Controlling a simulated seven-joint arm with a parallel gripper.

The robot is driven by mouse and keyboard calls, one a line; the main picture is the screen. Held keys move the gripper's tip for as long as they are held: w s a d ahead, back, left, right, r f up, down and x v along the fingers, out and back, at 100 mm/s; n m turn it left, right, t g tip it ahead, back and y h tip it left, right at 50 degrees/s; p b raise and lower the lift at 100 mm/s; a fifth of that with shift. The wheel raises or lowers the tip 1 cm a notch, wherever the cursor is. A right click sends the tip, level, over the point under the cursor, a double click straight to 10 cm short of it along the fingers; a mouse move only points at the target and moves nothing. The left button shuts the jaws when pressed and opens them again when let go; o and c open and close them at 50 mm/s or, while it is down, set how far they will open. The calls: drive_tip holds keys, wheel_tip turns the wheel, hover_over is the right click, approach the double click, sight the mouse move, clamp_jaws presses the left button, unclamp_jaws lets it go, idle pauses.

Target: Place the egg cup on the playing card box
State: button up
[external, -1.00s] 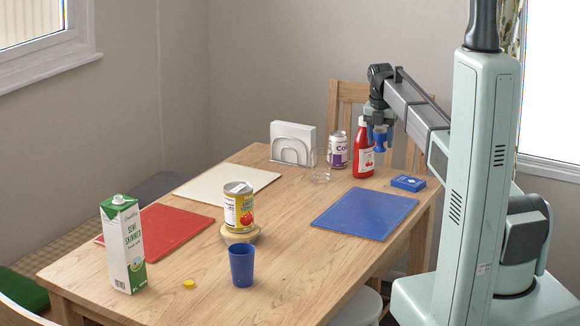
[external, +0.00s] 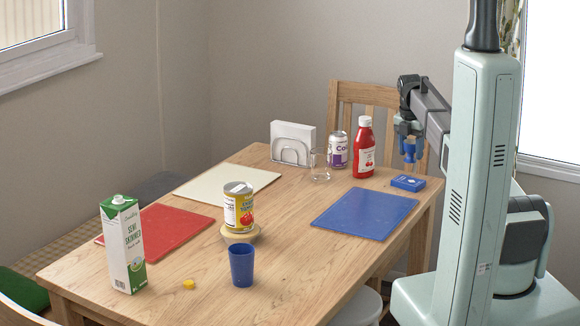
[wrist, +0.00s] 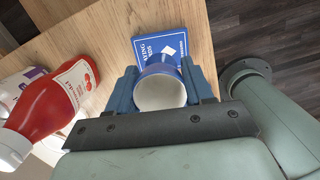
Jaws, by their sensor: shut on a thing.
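The blue egg cup (external: 409,151) is held upright in my gripper (external: 409,158), which is shut on it. In the wrist view the egg cup (wrist: 160,92) shows its pale, hollow inside between the two blue fingers of my gripper (wrist: 162,88). The blue playing card box (external: 408,183) lies flat on the table near its right edge. In the external view the egg cup is above the box with a gap between them. In the wrist view the box (wrist: 172,45) shows just beyond the cup, partly hidden by it.
A red ketchup bottle (external: 364,150) stands left of the box, with a purple can (external: 337,152) and a glass (external: 320,166) further left. A blue mat (external: 365,214) lies in front. The table's right edge is close to the box.

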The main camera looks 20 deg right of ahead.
sight(410, 160)
drive_tip(key=shift+f, duration=3)
drive_tip(key=shift+f, duration=0.1)
drive_tip(key=o, duration=1.1)
drive_tip(key=shift+c, duration=0.2)
drive_tip(key=r, duration=0.8)
drive_tip(key=s+a+r, duration=0.1)
drive_tip(key=r, duration=0.3)
drive_tip(key=shift+a, duration=0.1)
